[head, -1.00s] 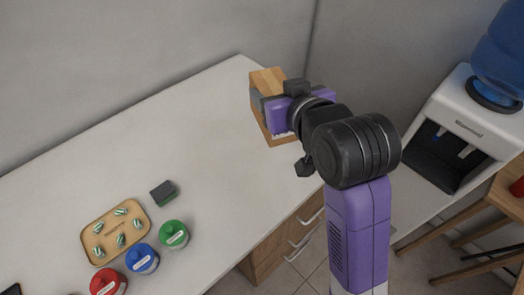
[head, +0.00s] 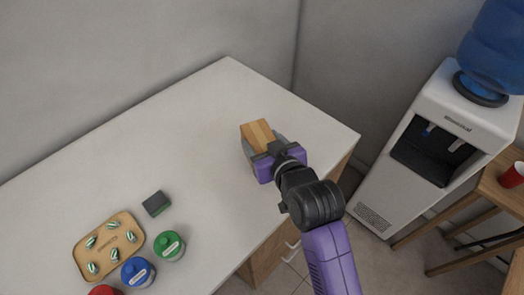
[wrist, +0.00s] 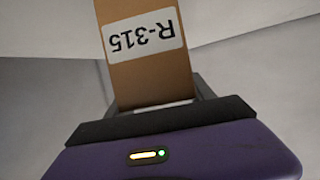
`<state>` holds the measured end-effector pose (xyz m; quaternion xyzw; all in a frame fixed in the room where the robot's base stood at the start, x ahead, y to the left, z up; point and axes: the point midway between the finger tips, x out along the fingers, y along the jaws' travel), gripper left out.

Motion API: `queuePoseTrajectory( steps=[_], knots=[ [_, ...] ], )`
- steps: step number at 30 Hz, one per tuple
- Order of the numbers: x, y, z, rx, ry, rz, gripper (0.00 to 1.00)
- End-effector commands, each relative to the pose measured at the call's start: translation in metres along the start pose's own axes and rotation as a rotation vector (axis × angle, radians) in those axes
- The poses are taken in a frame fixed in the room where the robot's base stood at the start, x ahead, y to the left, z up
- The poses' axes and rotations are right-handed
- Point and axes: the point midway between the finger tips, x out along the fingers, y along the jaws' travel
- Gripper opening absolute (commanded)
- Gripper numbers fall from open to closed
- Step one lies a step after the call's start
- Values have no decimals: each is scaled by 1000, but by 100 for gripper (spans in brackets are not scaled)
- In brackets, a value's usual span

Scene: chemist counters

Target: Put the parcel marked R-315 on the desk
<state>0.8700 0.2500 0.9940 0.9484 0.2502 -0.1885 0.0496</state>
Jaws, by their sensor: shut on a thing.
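The parcel (head: 257,134) is a brown box with a lighter tape strip. In the wrist view its label on the parcel (wrist: 146,50) reads R-315, upside down. My gripper (head: 265,152) is shut on the parcel, with a dark finger on each side of it. The desk (head: 200,110) has a white top, and the parcel is over its right part. I cannot tell whether the parcel's underside touches the desk top.
A tan tray (head: 81,258) with several striped capsules lies at the desk's left front. A water dispenser (head: 450,140) stands right of the desk. The desk top around the parcel is clear.

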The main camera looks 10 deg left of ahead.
Motion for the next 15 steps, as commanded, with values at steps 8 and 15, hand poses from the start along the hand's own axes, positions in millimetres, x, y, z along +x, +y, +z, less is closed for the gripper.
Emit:
queuePoseTrajectory(
  steps=[8,15],
  knots=[
    [13,0,32,1,-1,1,5],
    [16,0,39,0,3,1,5]
  ],
)
